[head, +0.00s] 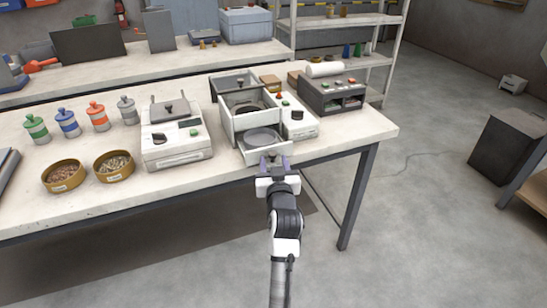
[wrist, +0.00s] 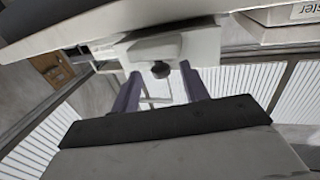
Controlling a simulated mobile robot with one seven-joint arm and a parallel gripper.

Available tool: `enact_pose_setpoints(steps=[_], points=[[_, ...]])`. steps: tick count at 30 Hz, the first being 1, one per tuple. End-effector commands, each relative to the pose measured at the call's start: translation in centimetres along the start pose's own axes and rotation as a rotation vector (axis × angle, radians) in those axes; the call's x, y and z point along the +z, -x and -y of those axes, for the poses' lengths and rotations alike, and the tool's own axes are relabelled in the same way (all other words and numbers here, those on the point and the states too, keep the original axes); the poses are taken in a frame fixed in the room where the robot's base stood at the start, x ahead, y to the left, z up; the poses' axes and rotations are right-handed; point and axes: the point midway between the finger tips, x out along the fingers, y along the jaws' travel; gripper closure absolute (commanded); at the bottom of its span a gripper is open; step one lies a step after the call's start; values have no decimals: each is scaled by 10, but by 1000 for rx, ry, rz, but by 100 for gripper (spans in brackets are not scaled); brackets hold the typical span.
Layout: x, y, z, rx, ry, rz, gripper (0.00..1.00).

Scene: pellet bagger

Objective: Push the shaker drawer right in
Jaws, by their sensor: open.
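A white machine (head: 251,112) stands near the table's front edge, with a light drawer (head: 262,152) sticking out low at its front, holding a grey round dish (head: 264,137). I take this to be the shaker drawer, though no label on it is readable. Its dark knob (wrist: 160,70) shows in the wrist view in front of the drawer's pale front (wrist: 172,44). My gripper (head: 273,162) is open at the drawer's front, its two purple fingers on either side of the knob. I cannot tell whether they touch it.
Above the drawer is an open compartment (head: 231,123) with a dark round part in it. A white scale-like unit (head: 176,145) stands to the left, with two bowls of pellets (head: 63,177) beyond it. A dark grey box (head: 331,95) stands at the right.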

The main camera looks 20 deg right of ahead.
Motion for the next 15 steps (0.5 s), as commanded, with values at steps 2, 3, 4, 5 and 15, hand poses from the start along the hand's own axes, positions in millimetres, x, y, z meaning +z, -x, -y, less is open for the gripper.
enact_pose_setpoints(steps=[2, 3, 4, 5, 15], points=[[-1, -7, 0, 0, 1, 0, 55], [-1, -9, 0, 0, 1, -1, 55], [-1, -10, 0, 0, 1, -1, 55], [0, -11, 0, 0, 0, -1, 55], [0, -12, 0, 0, 0, -1, 65]])
